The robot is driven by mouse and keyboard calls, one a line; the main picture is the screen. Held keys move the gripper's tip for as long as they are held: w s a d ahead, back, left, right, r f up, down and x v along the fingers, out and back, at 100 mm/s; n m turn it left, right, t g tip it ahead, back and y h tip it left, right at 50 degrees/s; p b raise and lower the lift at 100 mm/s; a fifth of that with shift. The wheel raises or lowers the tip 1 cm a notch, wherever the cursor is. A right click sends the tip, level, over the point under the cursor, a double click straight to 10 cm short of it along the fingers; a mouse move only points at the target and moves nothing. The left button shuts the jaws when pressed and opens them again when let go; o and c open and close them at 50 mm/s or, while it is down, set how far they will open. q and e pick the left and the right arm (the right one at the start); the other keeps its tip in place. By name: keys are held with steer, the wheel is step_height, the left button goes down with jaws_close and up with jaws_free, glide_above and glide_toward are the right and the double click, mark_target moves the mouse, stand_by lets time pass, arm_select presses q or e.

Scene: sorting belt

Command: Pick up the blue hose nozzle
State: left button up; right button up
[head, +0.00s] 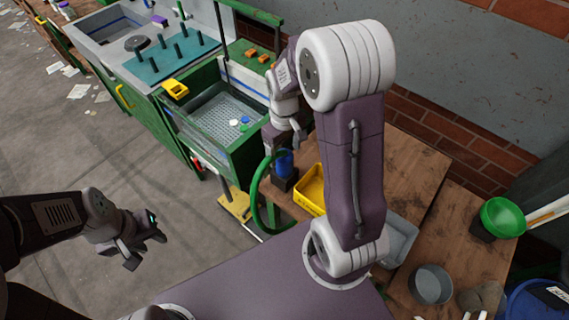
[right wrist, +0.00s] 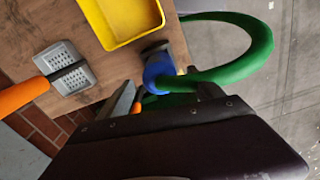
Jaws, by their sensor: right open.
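The blue hose nozzle (head: 285,164) sits at a dark block on the near left edge of the wooden table, with a green hose (head: 257,190) curving from it. It also shows in the right wrist view (right wrist: 158,71), beyond my fingers and roughly between them. My right gripper (head: 284,139) is open just above the nozzle; its fingers (right wrist: 165,95) show at the bottom of the right wrist view. I cannot tell whether they touch it. Part of the nozzle is hidden by my gripper. My left gripper (head: 146,248) is open and empty over the floor, far to the left.
A yellow tray (head: 311,187) lies close to the nozzle on the table. A grey-headed tool with orange handle (right wrist: 66,67) lies further along. A green-framed machine with a perforated tray (head: 222,118) stands to the left. A green bowl (head: 502,217) and grey round pan (head: 431,285) are right.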

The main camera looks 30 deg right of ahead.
mark_target(284, 168)
steer(key=shift+w+f, duration=0.2)
steer(key=shift+f, duration=0.3)
step_height(284, 168, down, 5)
steer(key=shift+s+f, duration=0.1)
steer(key=c, duration=1.6)
